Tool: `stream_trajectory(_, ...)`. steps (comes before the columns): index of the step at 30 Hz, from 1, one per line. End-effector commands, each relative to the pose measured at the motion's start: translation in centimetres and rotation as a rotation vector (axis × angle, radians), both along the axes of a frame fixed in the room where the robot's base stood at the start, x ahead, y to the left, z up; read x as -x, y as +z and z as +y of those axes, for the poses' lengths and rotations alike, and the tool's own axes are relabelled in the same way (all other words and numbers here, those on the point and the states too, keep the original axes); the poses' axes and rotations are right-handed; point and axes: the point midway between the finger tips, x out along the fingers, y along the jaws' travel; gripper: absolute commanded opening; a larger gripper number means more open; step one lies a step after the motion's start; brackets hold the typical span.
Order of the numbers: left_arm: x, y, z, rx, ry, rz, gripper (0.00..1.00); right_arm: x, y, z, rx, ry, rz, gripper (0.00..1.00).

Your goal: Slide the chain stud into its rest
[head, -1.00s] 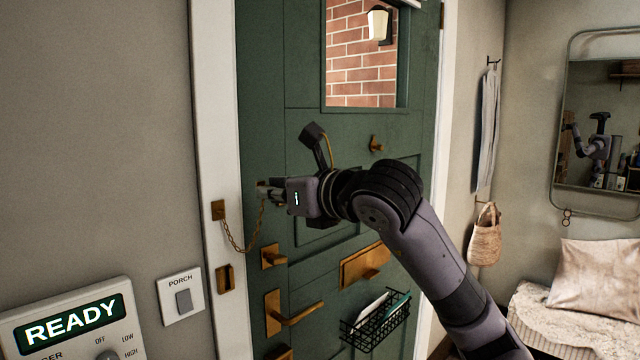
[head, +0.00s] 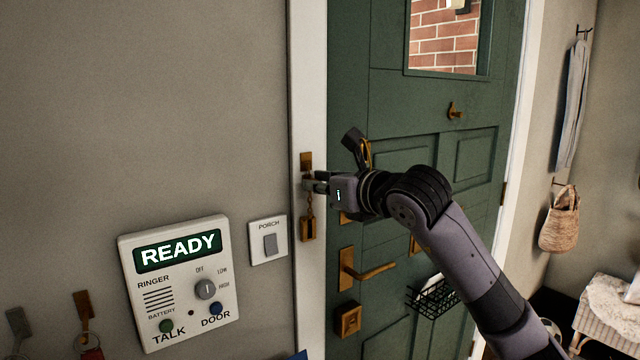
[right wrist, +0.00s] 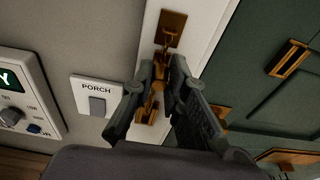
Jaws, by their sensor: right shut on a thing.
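My right gripper (head: 310,183) is at the white door frame, shut on the brass chain stud (right wrist: 158,84), which shows between its fingers in the right wrist view. In the head view the fingers mostly hide the stud. The brass chain plate (head: 306,160) is on the frame just above the fingers; it also shows in the right wrist view (right wrist: 172,28). Some chain (head: 308,205) hangs below the fingers. The brass rest (head: 308,230) is on the frame below my gripper, apart from it; in the right wrist view the fingers partly cover it. My left gripper is not in view.
The green door (head: 400,110) is to the right of the frame, with a brass lever handle (head: 370,272) and a wire basket (head: 434,298). A porch switch (head: 268,240) and an intercom panel reading READY (head: 180,300) are on the wall to the left.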

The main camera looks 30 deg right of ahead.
Motion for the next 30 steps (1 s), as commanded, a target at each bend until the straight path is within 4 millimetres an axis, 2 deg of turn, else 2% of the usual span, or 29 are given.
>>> stream_trajectory(15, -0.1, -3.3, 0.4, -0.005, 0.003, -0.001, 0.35, 0.0, -4.7, -0.1, 0.000, -0.001, -0.001, 0.00)
stream_trajectory(30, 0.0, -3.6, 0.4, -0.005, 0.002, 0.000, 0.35, 0.0, -5.2, 0.0, 0.000, 0.000, -0.001, 0.00)
